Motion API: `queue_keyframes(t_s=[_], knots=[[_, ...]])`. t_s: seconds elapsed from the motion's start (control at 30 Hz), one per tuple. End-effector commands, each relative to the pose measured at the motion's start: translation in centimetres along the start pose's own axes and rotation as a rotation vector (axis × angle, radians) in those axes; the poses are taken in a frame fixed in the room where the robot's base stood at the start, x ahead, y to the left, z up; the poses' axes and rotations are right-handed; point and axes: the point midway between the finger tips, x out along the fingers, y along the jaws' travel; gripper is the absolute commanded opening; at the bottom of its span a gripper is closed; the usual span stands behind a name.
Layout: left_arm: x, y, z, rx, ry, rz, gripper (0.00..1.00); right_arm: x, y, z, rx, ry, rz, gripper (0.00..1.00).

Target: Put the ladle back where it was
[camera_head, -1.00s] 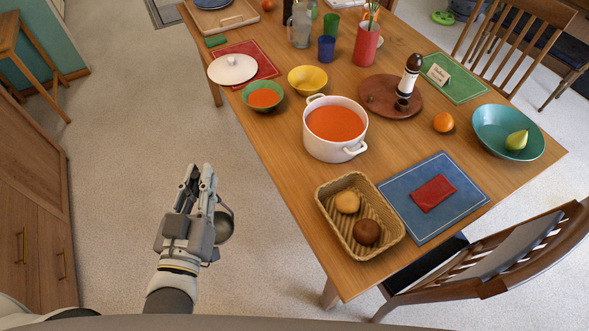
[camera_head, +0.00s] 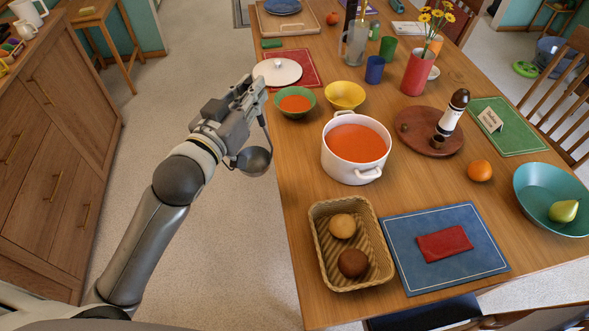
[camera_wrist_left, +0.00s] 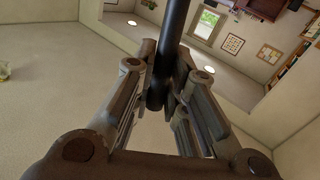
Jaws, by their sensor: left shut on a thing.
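My left gripper (camera_head: 250,95) is shut on the handle of the dark ladle. The ladle's bowl (camera_head: 254,160) hangs below the fingers, to the left of the table edge in the head view. In the left wrist view the dark handle (camera_wrist_left: 172,50) runs between the two fingers (camera_wrist_left: 160,95). A white pot (camera_head: 356,165) of orange soup stands on the table, to the right of the ladle and apart from it. A green bowl (camera_head: 294,112) with similar orange soup stands near the gripper. My right gripper is not in view.
A yellow bowl (camera_head: 344,94), a basket of rolls (camera_head: 320,262) and a round wooden board (camera_head: 414,137) surround the pot. A wooden cabinet (camera_head: 60,150) stands at the left, with open floor between.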

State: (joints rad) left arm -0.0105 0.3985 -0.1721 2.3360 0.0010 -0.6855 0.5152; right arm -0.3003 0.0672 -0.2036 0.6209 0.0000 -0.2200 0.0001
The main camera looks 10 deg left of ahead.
Motion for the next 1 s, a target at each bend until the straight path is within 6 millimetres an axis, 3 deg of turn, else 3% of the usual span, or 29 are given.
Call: queue_keyframes(t_s=[0.27, 0.5, 0.6, 0.8, 1.0], knots=[[4.0, 1.1, 1.1, -0.005, -0.001, 0.003, 0.00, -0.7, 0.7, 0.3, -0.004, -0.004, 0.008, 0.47], [9.0, 2.8, 3.8, -0.003, 0.000, 0.004, 0.00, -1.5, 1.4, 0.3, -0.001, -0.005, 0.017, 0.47], [10.4, 3.0, 6.1, -0.003, -0.004, 0.002, 0.00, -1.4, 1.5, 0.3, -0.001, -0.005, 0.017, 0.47], [12.5, 3.5, 8.7, -0.002, 0.000, 0.003, 0.00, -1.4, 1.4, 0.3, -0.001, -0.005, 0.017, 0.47], [13.3, 3.7, 9.8, -0.002, 0.001, 0.003, 0.00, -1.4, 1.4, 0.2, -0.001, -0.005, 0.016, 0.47]])
